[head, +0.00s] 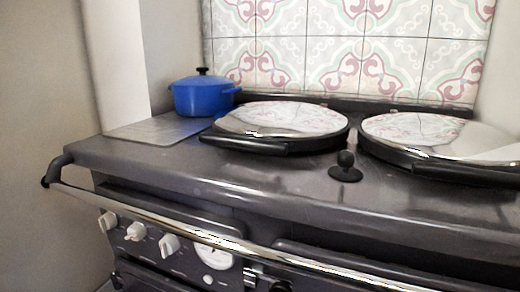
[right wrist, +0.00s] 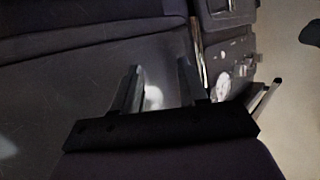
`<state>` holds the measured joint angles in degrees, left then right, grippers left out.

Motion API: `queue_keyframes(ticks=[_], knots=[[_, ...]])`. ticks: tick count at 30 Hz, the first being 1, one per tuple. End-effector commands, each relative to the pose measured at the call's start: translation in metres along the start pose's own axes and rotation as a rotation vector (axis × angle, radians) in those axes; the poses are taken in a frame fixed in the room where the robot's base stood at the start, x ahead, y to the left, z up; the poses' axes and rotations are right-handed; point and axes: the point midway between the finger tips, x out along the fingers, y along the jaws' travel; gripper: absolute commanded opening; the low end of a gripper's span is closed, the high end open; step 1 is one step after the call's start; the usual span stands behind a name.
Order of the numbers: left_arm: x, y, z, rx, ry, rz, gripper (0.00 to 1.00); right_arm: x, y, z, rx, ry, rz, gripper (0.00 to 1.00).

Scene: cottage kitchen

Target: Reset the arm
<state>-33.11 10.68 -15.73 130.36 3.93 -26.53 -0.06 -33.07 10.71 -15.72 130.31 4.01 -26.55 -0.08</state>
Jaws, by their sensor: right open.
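My right gripper (right wrist: 160,82) shows in the right wrist view with its two fingers apart and nothing between them. Neither gripper shows in the head view. My left gripper is in neither view. The head view shows the dark range stove (head: 230,180) with its chrome front rail (head: 215,241).
A blue lidded pot (head: 202,97) stands at the stove's back left. Two round chrome hob lids (head: 280,118) (head: 440,135) are down. A small black knob-shaped object (head: 345,168) sits between them. White control knobs (head: 135,231) line the front. A tiled wall (head: 345,50) rises behind.

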Motion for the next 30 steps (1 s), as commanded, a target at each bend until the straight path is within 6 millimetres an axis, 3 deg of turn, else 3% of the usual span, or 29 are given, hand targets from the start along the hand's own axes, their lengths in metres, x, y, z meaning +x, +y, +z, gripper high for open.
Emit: queue_keyframes(ticks=[1,18,30], knots=[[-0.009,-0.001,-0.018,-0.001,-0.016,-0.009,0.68,-0.009,0.001,-0.018,0.001,-0.016,0.009,0.43],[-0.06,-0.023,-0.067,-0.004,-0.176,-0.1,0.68,-0.06,0.023,-0.067,0.003,-0.176,0.101,0.43],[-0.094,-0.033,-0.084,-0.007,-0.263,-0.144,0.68,-0.094,0.033,-0.084,0.007,-0.263,0.145,0.43]])
